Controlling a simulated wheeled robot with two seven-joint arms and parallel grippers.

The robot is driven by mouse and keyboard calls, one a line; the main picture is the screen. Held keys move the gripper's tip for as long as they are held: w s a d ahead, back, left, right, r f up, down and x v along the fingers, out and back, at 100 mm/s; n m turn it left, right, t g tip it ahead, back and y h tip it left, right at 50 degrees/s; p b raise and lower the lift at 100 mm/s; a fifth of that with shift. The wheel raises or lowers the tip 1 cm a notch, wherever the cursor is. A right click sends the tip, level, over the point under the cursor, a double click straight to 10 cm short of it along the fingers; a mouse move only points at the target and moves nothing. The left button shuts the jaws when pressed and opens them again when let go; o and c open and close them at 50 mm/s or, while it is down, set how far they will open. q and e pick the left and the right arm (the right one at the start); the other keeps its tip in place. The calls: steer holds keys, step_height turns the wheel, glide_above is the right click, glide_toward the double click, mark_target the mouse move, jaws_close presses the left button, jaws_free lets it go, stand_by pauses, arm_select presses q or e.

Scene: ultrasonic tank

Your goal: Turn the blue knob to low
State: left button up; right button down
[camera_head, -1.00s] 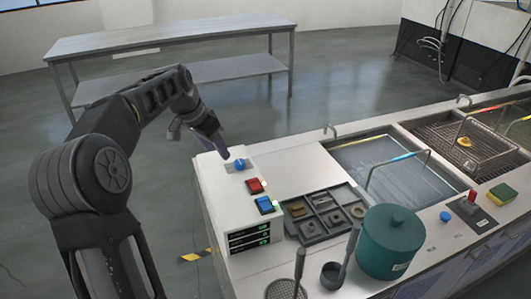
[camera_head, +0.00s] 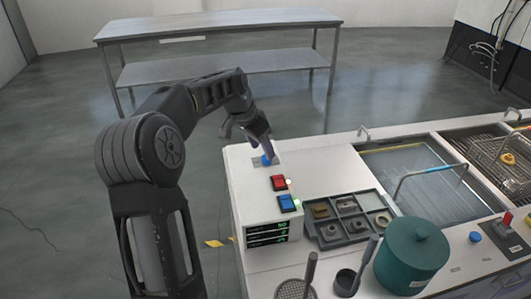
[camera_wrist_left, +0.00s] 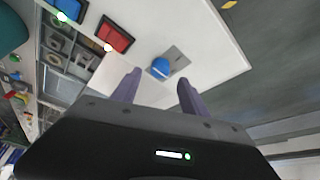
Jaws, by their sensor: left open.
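The blue knob (camera_head: 266,160) sits on a small grey plate at the far left end of the white console top. In the left wrist view the round blue knob (camera_wrist_left: 160,68) has a pale line across it, and the grey plate (camera_wrist_left: 178,58) shows beside it. My left gripper (camera_head: 268,150) is over the knob in the head view. In the wrist view its two purple fingers (camera_wrist_left: 158,88) are open, with the knob just beyond the tips and between their lines. No contact shows. Any low mark on the plate is too small to read. My right gripper is not in view.
A red switch (camera_head: 279,183) and a blue switch (camera_head: 288,203) stand near the knob, above the green displays (camera_head: 268,234). A parts tray (camera_head: 312,232), a teal pot (camera_head: 411,255) and a water tank (camera_head: 420,185) lie further right.

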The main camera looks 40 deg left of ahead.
mark_target(265, 158)
arm_select(q)
steer(key=x, duration=0.4)
steer(key=shift+w+p, duration=0.1)
steer(key=shift+p, duration=0.3)
steer(key=shift+c, duration=0.5)
jaws_close()
